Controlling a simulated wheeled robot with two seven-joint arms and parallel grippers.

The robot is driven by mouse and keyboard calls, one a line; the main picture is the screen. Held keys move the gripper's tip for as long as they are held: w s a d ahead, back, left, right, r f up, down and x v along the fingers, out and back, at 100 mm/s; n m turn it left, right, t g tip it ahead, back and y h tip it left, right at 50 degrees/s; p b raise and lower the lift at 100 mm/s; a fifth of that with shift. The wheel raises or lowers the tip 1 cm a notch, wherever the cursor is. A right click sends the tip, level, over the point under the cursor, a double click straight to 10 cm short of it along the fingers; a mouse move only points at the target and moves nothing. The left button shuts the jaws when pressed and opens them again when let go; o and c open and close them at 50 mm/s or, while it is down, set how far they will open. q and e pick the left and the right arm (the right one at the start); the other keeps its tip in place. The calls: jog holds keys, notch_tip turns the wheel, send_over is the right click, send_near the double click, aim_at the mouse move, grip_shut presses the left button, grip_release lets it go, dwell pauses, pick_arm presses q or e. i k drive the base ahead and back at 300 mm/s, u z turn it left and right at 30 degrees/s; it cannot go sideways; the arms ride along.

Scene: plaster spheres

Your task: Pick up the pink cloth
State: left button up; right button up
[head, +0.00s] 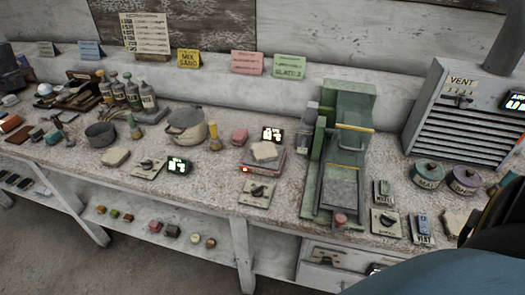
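Neither of my grippers shows in the head view. A large blue and black shape fills the lower right corner, likely part of my own body, and hides that end of the worktop.
Near the pink piece stand a pot (186,126) and a scale (262,167) with a pale pad (264,152) on it. A green press (342,150) stands to the right, beside a grey vent box (465,110). Several bottles and a dark bowl (100,134) are left. A shelf runs below.

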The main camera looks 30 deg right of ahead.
aim_at(238, 138)
jog(key=u, duration=0.85)
jog(key=i, duration=1.4)
jog(key=z, duration=1.85)
